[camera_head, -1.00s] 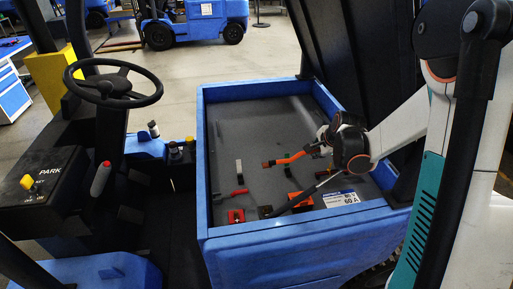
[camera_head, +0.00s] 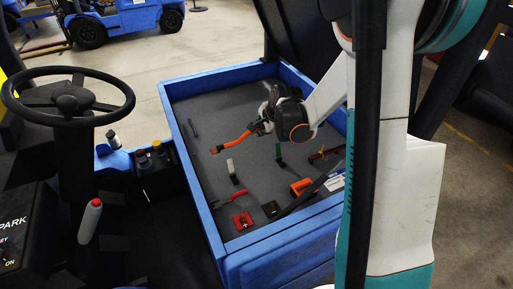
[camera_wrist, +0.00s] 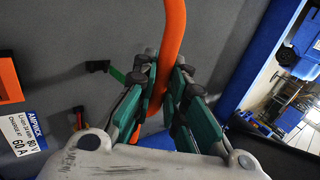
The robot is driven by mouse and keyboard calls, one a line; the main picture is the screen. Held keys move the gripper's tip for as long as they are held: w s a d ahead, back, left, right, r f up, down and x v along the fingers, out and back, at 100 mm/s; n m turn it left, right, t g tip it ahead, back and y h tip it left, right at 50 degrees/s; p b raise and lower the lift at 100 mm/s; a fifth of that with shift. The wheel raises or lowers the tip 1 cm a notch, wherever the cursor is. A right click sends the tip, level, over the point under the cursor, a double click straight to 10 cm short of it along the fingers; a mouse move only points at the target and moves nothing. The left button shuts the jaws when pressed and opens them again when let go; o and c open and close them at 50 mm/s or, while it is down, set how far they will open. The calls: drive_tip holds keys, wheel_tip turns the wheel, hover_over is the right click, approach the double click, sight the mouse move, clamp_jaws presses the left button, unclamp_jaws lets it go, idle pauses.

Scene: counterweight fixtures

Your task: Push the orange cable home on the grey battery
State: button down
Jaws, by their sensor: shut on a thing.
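The orange cable (camera_head: 236,143) is held by my gripper (camera_head: 264,127) above the grey battery top (camera_head: 212,118). Its free end with a dark reddish tip points left in the head view, clear of any socket. In the wrist view the orange cable (camera_wrist: 173,40) runs from the top edge down between the green-sided fingers of my gripper (camera_wrist: 161,80), which are shut on it. An orange block (camera_head: 302,186), perhaps a connector, sits near the front right of the battery; its face shows in the wrist view (camera_wrist: 9,78).
A red connector (camera_head: 242,220) with a red lead, a black block (camera_head: 271,209), a grey upright piece (camera_head: 232,170) and a green piece (camera_head: 279,152) stand on the battery top. A blue rim (camera_head: 196,178) surrounds it. A dark raised cover (camera_head: 310,40) stands behind.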

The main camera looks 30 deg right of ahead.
drive_tip(key=shift+s+d+f+b, duration=0.15)
drive_tip(key=shift+f+b, duration=0.25)
drive_tip(key=shift+f, duration=0.2)
drive_tip(key=shift+f+b, duration=5.6)
drive_tip(key=shift+f, duration=1.1)
drive_tip(key=shift+b, duration=0.3)
drive_tip(key=shift+f+b, duration=1.05)
drive_tip(key=shift+f, duration=0.2)
drive_tip(key=shift+f+b, duration=0.85)
drive_tip(key=shift+f, duration=0.1)
drive_tip(key=c, duration=1.5)
unclamp_jaws()
drive_tip(key=shift+c, duration=0.2)
drive_tip(key=shift+r, duration=0.1)
